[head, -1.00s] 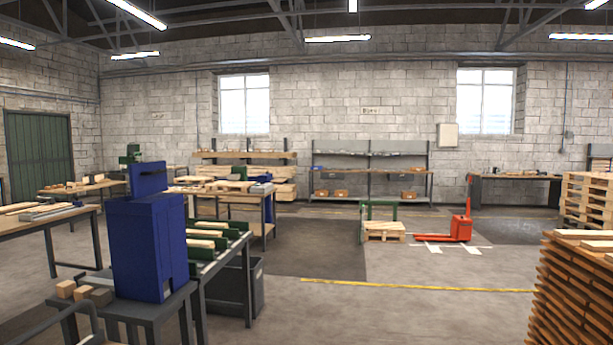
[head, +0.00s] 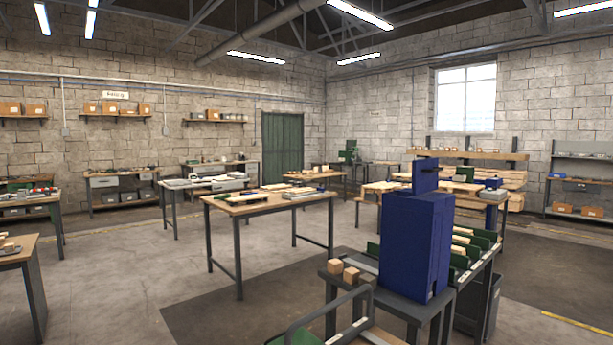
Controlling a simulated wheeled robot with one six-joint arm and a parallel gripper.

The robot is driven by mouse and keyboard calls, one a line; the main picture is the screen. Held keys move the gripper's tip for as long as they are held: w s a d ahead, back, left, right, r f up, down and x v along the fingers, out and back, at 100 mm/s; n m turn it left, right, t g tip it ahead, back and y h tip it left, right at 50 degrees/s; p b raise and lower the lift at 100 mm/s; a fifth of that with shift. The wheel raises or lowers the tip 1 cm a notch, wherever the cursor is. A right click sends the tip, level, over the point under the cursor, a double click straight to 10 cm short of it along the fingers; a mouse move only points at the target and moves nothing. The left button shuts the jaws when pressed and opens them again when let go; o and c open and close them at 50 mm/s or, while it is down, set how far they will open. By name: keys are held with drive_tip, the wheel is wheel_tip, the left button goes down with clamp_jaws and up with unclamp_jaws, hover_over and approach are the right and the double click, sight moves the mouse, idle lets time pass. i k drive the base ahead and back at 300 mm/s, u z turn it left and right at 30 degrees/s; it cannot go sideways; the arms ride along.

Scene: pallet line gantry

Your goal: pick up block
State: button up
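Several small wooden blocks sit in a short row on the grey stand beside the blue machine, low in the head view. The end block (head: 335,266) is pale wood, the middle block (head: 351,274) is a similar tan, and the third (head: 367,279) looks darker and greyer. The stand's top (head: 345,289) is bare in front of them. I cannot tell which block the task means. My gripper is not in view.
The blue machine (head: 410,245) stands right of the blocks. A wooden workbench (head: 270,203) is behind to the left. Open floor (head: 130,270) lies to the left.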

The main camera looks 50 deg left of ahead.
sight(351, 275)
drive_tip(key=u, duration=1.05)
drive_tip(key=i, duration=1)
